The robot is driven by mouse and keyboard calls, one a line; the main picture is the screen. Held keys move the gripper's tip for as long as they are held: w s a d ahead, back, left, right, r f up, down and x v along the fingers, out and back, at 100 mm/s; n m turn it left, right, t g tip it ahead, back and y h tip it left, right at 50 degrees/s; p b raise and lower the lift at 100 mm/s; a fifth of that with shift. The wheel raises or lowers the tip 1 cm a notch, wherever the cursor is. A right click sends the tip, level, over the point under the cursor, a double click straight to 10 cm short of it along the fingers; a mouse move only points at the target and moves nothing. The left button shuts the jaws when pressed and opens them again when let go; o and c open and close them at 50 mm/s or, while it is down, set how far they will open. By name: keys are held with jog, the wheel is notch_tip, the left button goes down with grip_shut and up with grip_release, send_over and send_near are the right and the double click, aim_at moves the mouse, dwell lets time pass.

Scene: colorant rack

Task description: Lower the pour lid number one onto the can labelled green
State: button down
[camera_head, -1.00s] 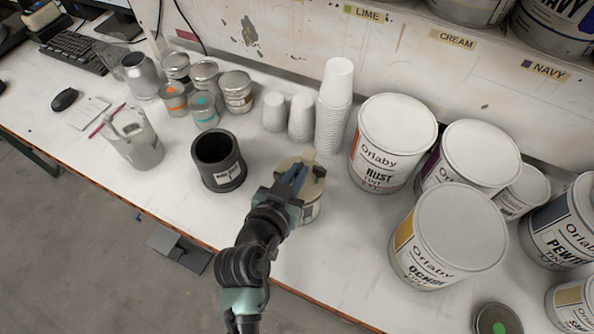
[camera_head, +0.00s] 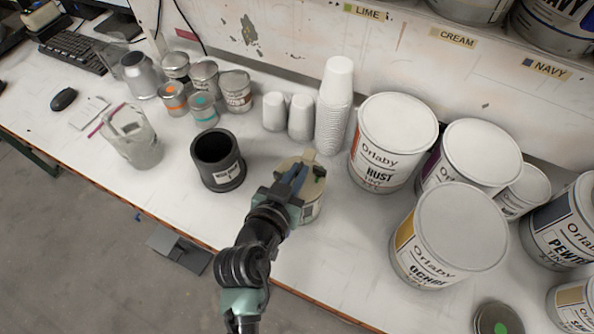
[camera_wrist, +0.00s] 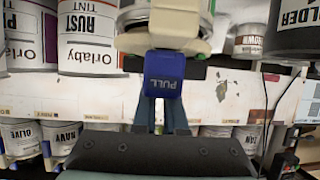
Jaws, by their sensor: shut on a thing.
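My gripper (camera_head: 292,182) is shut on the blue pull tab (camera_wrist: 164,72) of a cream pour lid (camera_head: 312,167). In the wrist view my gripper (camera_wrist: 161,103) has its fingers together at the tab, and the cream lid (camera_wrist: 165,42) is at the top centre. In the head view the lid is at the top of a can (camera_head: 313,211) standing on the bench, mostly hidden by my gripper and the lid. I cannot tell whether the lid is fully seated. The can's label colour and the lid's number are not readable.
A dark can (camera_head: 217,172) stands to the left. Stacked white cups (camera_head: 333,115) are behind. The rust can (camera_head: 386,165) and ochre can (camera_head: 425,262) stand to the right. A clear jug (camera_head: 135,150) and small tins (camera_head: 205,112) are farther left. The bench front is clear.

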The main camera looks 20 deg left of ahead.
jog(key=shift+f+b, duration=0.5)
jog(key=c, duration=0.9)
grip_release()
jog(key=shift+s, duration=0.1)
jog(key=b+v, duration=0.3)
jog(key=v, duration=0.9)
jog(key=shift+s, duration=0.4)
jog(key=shift+w+r, duration=0.1)
jog(key=shift+r, duration=0.1)
